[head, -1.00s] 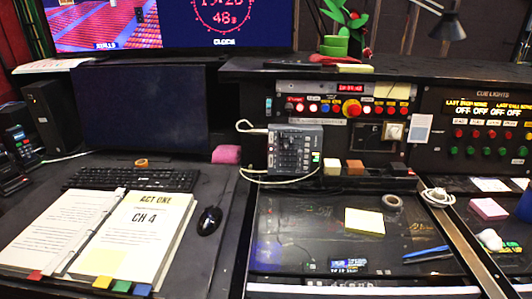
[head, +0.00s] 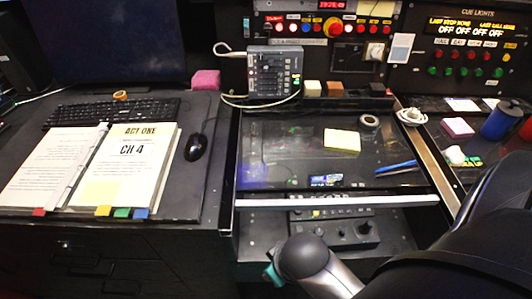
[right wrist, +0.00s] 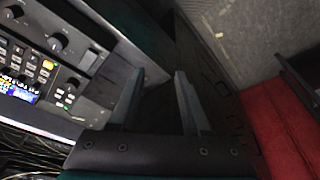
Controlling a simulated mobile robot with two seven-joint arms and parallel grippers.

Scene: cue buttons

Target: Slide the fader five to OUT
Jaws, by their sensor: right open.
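A small grey fader box (head: 274,76) with a row of short sliders stands against the back panel in the head view. Its sliders are too small to number or to read their OUT marks. My right arm comes in from the lower right in the head view, and its fingertips cannot be made out there. In the right wrist view my right gripper (right wrist: 158,95) is open with nothing between its fingers. It is beside the desk's front edge, well apart from the fader box. My left gripper is not in view.
A knob-and-button panel (head: 335,228) sits at the desk front, below a pale rail (head: 335,201). It also shows in the right wrist view (right wrist: 50,65). A yellow note pad (head: 342,140), a tape roll (head: 369,121) and a white cable lie near the box.

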